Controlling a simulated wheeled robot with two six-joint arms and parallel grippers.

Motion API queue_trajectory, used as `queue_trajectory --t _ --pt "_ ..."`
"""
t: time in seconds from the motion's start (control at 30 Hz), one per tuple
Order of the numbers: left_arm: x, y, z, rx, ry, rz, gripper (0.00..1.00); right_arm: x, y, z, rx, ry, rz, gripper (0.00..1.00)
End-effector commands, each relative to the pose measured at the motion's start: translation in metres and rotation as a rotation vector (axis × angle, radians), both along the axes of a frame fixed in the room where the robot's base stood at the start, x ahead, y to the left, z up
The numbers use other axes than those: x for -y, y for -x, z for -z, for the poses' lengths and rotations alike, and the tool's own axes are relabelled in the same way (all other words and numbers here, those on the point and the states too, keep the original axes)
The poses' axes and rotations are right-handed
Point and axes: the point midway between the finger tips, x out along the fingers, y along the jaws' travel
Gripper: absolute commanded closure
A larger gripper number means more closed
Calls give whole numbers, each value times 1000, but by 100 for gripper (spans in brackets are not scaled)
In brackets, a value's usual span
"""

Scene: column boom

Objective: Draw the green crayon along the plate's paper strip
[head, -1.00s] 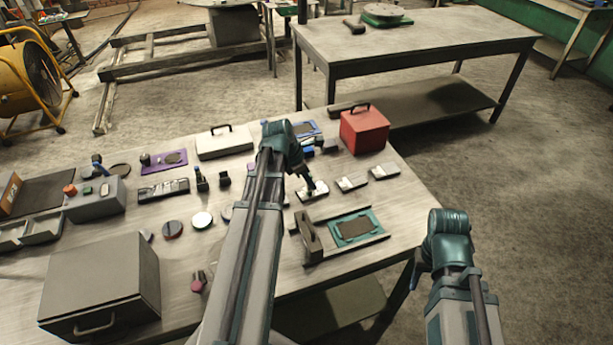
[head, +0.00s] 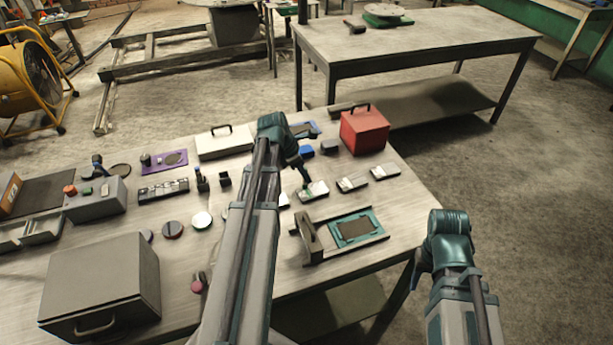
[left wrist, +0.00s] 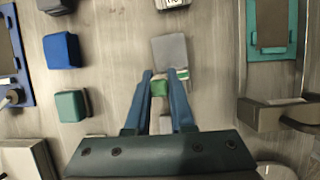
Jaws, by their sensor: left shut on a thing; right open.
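My left gripper (head: 305,182) is shut on the green crayon, at the left side of a small plate (head: 318,188) with a pale strip. In the left wrist view, the green crayon (left wrist: 159,88) shows between the fingers. The plate's grey part (left wrist: 170,48) lies just beyond the fingertips, and a bit of white and green shows beside the right finger. I cannot tell whether the crayon's tip touches the strip.
Two similar small plates (head: 351,184) (head: 384,172) lie to the right. A teal-framed plate (head: 355,228) in a rail holder is in front. A red box (head: 364,130) stands behind. A green block (left wrist: 71,106) and a blue block (left wrist: 61,50) lie left in the wrist view.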

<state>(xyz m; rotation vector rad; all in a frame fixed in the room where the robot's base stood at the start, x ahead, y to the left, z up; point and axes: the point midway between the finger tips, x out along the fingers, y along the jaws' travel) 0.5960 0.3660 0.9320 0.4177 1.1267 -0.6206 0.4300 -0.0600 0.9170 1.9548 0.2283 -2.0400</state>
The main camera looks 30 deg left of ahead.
Motion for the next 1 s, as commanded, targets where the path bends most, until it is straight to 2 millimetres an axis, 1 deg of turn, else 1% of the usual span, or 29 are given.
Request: queue_trajectory --t 0.17,0.5,0.6,0.87,1.0 --pt "6 4 0 0 1 1 100 0 0 0 0 0 0 50" --pt "30 21 2 -1 1 2 100 0 0 2 0 0 0 50" --pt "34 24 2 -1 1 2 100 0 0 2 0 0 0 50" --pt "35 24 2 -3 2 2 100 0 0 2 0 0 0 50" --pt "35 24 -2 -3 2 2 100 0 0 -2 0 0 0 50"
